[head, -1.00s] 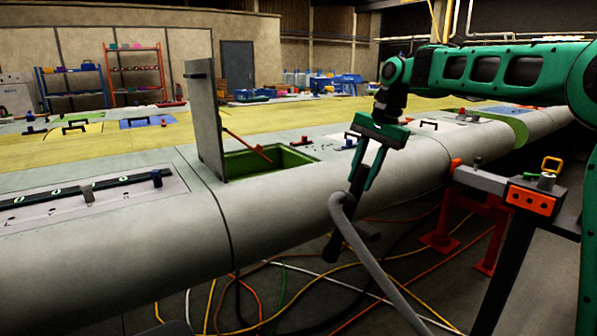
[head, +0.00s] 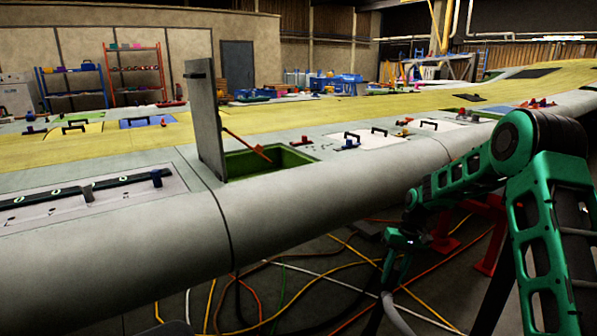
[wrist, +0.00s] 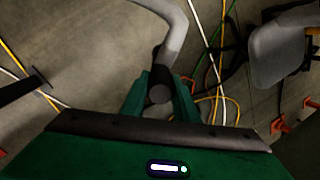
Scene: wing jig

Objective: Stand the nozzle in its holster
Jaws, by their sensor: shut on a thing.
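My gripper (head: 394,270) is low in front of the wing, at the lower right of the head view. In the wrist view my gripper (wrist: 162,98) is shut on the dark nozzle (wrist: 160,88), which appears nearly end-on between the green fingers. A thick grey hose (wrist: 172,28) runs from the nozzle toward the top of the wrist view. The hose (head: 397,314) also shows below my gripper in the head view. The nozzle is mostly hidden or too dark to make out there. I cannot identify the holster in either current view.
The long grey wing (head: 120,260) with an open green-lined hatch (head: 240,165) and upright panel (head: 207,120) fills the left and middle. Red stands (head: 490,262) and loose cables lie beyond my arm. A grey seat-like thing (wrist: 278,52) is at the wrist view's right.

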